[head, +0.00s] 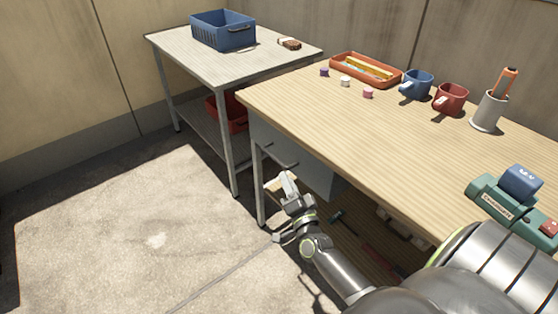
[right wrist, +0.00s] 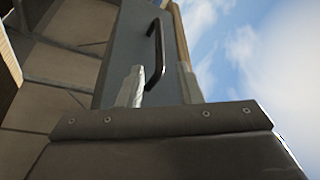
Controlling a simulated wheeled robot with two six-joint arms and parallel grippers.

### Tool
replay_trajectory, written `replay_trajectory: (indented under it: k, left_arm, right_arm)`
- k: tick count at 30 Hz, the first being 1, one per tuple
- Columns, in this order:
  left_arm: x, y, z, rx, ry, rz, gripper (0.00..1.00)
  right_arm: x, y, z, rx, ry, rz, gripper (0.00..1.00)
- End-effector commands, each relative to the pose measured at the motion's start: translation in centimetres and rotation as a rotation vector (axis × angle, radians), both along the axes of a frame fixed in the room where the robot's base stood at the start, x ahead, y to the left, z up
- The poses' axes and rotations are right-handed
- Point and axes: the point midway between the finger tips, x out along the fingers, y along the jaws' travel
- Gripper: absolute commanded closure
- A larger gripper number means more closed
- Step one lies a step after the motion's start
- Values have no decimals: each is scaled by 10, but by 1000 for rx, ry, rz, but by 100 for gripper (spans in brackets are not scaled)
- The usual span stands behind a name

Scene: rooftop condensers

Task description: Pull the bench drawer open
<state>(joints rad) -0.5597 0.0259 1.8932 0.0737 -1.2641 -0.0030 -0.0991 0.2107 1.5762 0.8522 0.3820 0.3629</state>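The grey bench drawer (head: 272,141) sits under the left end of the wooden-topped bench (head: 330,122), with a dark bar handle (head: 281,157) on its front. The drawer looks shut. My right gripper (head: 283,184) is just below and in front of the handle in the head view. In the right wrist view the two pale fingertips (right wrist: 162,88) stand apart, and the black handle (right wrist: 157,48) lies ahead, its near end between them in the picture. I cannot tell whether they touch it. My left gripper is not in view.
A red mug (head: 451,99), a blue mug (head: 417,85), an orange tray (head: 366,70) and a pen cup (head: 488,110) stand on the bench. A side table (head: 215,62) with a blue basket (head: 223,30) is behind. Floor left of the bench is clear.

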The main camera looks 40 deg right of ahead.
Motion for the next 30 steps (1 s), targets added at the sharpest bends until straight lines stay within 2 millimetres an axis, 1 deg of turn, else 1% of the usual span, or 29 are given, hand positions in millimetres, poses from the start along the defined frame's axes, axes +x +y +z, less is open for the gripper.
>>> replay_trajectory:
  k: [1, 6, 12, 17, 24, 25, 30]
  left_arm:
    - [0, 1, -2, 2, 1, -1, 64]
    - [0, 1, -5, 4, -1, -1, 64]
    - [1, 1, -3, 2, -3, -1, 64]
    - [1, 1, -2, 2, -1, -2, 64]
    - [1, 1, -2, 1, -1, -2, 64]
    - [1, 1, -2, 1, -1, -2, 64]
    - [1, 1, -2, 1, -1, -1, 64]
  right_arm:
    - [12, -3, 4, -1, -2, 2, 68]
    - [42, -11, 10, -2, -1, 1, 68]
    - [65, -17, 14, 0, -1, 1, 68]
    - [72, -19, 16, 0, 1, -1, 68]
    - [72, -19, 16, 0, 1, 0, 68]
    - [72, -19, 16, 0, 1, 0, 69]
    - [72, -19, 16, 0, 1, 0, 91]
